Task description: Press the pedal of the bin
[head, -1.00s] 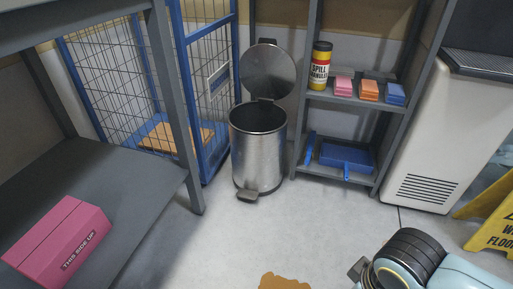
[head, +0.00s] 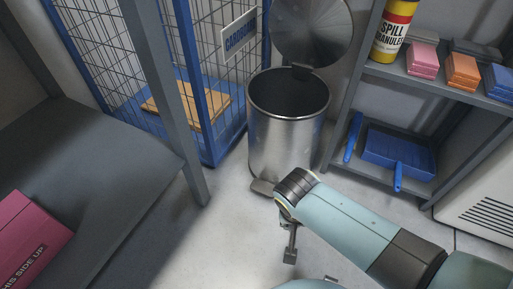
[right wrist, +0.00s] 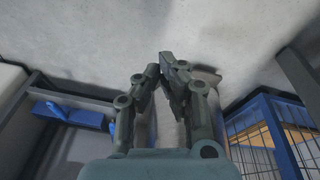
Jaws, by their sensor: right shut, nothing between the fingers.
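The bin (head: 278,140) is a round metal can on the floor, with its lid (head: 313,30) standing open behind it. Its grey pedal (head: 262,187) juts out at the base towards me. My right arm reaches in from the lower right, and its gripper (head: 291,250) hangs in front of the bin, on the near side of the pedal and a little right of it. In the right wrist view the gripper (right wrist: 167,60) has its fingertips together and holds nothing. The pedal (right wrist: 207,76) shows there beside the fingers, partly covered. My left gripper is not in view.
A blue wire cage (head: 215,130) stands left of the bin. A shelf rack (head: 350,90) stands right of it, holding a spill granules can, sponges and a blue dustpan (head: 398,150). A grey table (head: 90,190) with a pink box (head: 30,240) is at left. Floor in front is clear.

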